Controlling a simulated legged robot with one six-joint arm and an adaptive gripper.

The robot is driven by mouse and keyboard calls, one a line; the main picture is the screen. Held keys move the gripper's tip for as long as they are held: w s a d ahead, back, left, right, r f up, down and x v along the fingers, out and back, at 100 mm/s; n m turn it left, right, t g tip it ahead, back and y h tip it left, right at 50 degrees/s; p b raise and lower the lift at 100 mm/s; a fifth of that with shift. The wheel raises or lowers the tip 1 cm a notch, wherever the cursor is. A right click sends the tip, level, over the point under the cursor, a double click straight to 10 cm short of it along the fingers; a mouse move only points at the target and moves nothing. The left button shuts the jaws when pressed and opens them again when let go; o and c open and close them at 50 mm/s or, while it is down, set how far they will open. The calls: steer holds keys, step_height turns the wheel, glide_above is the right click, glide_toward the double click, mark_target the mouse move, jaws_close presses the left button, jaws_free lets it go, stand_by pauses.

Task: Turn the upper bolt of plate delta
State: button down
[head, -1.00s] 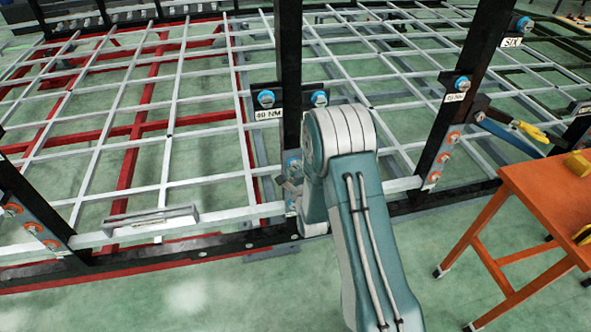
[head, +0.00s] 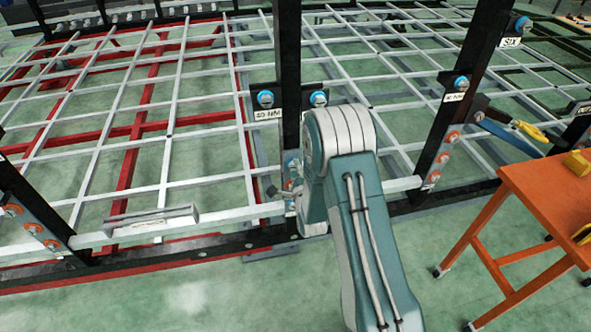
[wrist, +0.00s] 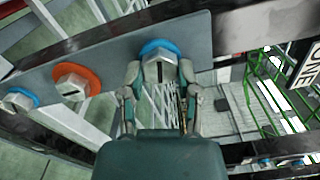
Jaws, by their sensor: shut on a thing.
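In the wrist view, my gripper (wrist: 158,88) is shut on a silver bolt head with a blue collar (wrist: 160,48), with one finger on each side. The bolt sits at one end of a grey plate (wrist: 112,58). An orange-collared bolt (wrist: 75,82) is in the middle of that plate and another blue-collared bolt (wrist: 18,98) is at the far left. No delta label is readable.
A black post (head: 288,50) rises behind my arm, with a plate labelled 40 NM (head: 268,115) above. An orange table (head: 540,195) stands at the right. A white lattice frame spreads behind. The floor at front left is clear.

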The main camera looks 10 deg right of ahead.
steer(key=n, duration=0.4)
steer(key=shift+a+f+n, duration=0.1)
steer(key=shift+n, duration=0.2)
steer(key=n, duration=0.4)
steer(key=shift+n, duration=0.3)
steer(key=n, duration=0.4)
steer(key=shift+n, duration=0.3)
steer(key=n, duration=1)
steer(key=shift+n, duration=0.4)
steer(key=n, duration=0.5)
steer(key=shift+w+a+n, duration=0.1)
steer(key=shift+n, duration=0.3)
